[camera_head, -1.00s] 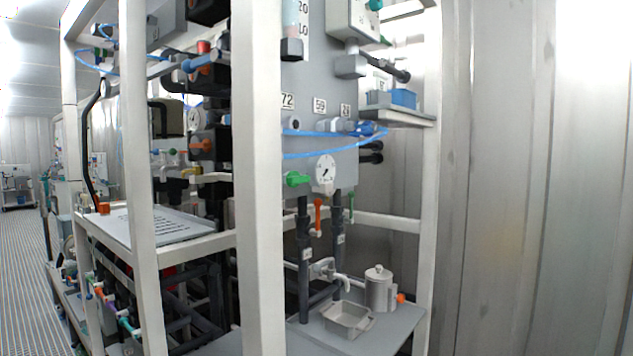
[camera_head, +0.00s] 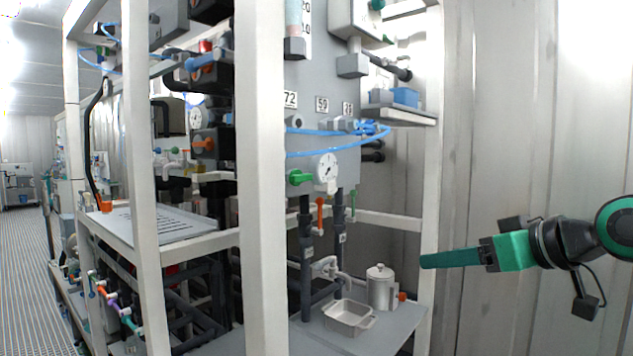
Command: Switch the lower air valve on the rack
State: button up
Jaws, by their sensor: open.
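The white-framed rack (camera_head: 262,180) fills the left and middle of the head view. Thin blue air tubing (camera_head: 330,153) runs across its grey panel to fittings (camera_head: 345,125) below number labels. At the left bay are a blue handle (camera_head: 203,61) and, lower, an orange handle (camera_head: 203,144). No label shows which valve is the lower air valve. My gripper (camera_head: 424,261), green and black, points left at the right of the rack, apart from all valves, with nothing seen in it. It appears side-on.
A lower shelf (camera_head: 385,335) holds a metal tray (camera_head: 348,316) and a lidded metal jug (camera_head: 381,288). A small upper shelf (camera_head: 400,115) carries blue boxes (camera_head: 404,96). White uprights stand in front of parts of the rack. A corrugated wall (camera_head: 500,120) lies behind my arm.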

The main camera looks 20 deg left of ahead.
aim_at(305, 176)
jog(key=s+a+r+n+g+y, duration=0.1)
jog(key=s+a+r+n+y, duration=0.25)
jog(key=a+r, duration=0.35)
jog(key=s+a+r+n+g+y, duration=0.1)
jog(key=s+a+r+n+y, duration=0.2)
jog(key=a+r, duration=0.4)
jog(key=shift+m+y, duration=0.35)
jog(key=shift+m, duration=0.2)
jog(key=x, duration=1)
jog(key=shift+a+f, duration=0.25)
jog(key=shift+f, duration=0.15)
jog(key=shift+w+a, duration=0.25)
jog(key=shift+a, duration=0.2)
jog(key=c, duration=1.1)
